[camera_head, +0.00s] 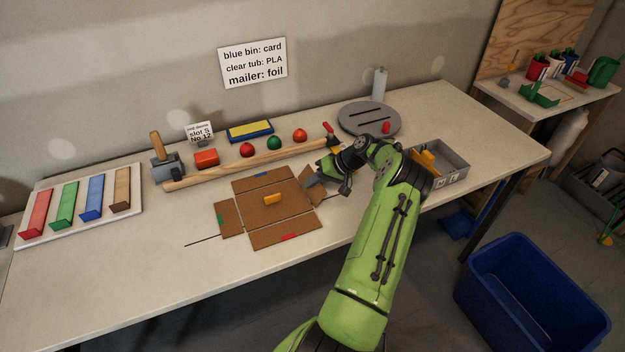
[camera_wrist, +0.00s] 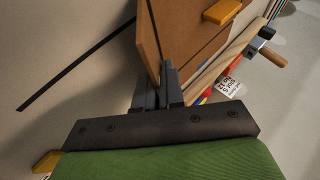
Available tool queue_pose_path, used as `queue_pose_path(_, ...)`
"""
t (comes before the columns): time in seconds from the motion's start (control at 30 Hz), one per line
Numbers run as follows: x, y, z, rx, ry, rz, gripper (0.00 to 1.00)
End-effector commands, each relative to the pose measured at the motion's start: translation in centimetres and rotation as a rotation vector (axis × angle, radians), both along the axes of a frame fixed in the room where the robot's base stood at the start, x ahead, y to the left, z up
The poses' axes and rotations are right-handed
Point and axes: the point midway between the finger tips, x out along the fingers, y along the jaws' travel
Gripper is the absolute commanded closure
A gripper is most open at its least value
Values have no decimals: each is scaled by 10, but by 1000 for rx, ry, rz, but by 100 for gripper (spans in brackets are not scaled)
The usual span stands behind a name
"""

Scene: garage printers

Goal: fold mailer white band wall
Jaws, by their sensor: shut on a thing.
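The brown cardboard mailer (camera_head: 250,205) lies opened out on the bench, with a blue mark on its back wall, green on its left wall and red on its front wall. An orange block (camera_head: 272,199) sits on its middle panel, and it also shows in the wrist view (camera_wrist: 222,11). My gripper (camera_head: 316,183) is at the mailer's right wall, shut on its edge. In the wrist view, my fingers (camera_wrist: 171,80) pinch the brown wall (camera_wrist: 148,45), which looks tilted up from the bench. I cannot see a white band; my gripper covers part of that wall.
A wooden rail (camera_head: 240,163) runs behind the mailer, with coloured pieces beyond it. A slotted grey disc (camera_head: 355,117) and a grey tray (camera_head: 452,178) stand to the right. A rack of coloured strips (camera_head: 130,220) is at the left. A blue bin (camera_head: 540,300) stands on the floor.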

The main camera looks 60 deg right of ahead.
Motion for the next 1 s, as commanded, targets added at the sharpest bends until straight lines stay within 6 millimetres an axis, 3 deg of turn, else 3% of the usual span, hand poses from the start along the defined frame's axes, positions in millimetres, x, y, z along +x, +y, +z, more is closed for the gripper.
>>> queue_pose_path(0.63,-1,-2,-2,52,-30,0,100)
queue_pose_path(0.7,-1,-2,-2,52,-30,0,83)
queue_pose_path(0.8,-1,-2,-2,52,-30,0,70)
queue_pose_path(1.0,-2,-2,-3,51,-28,-2,70)
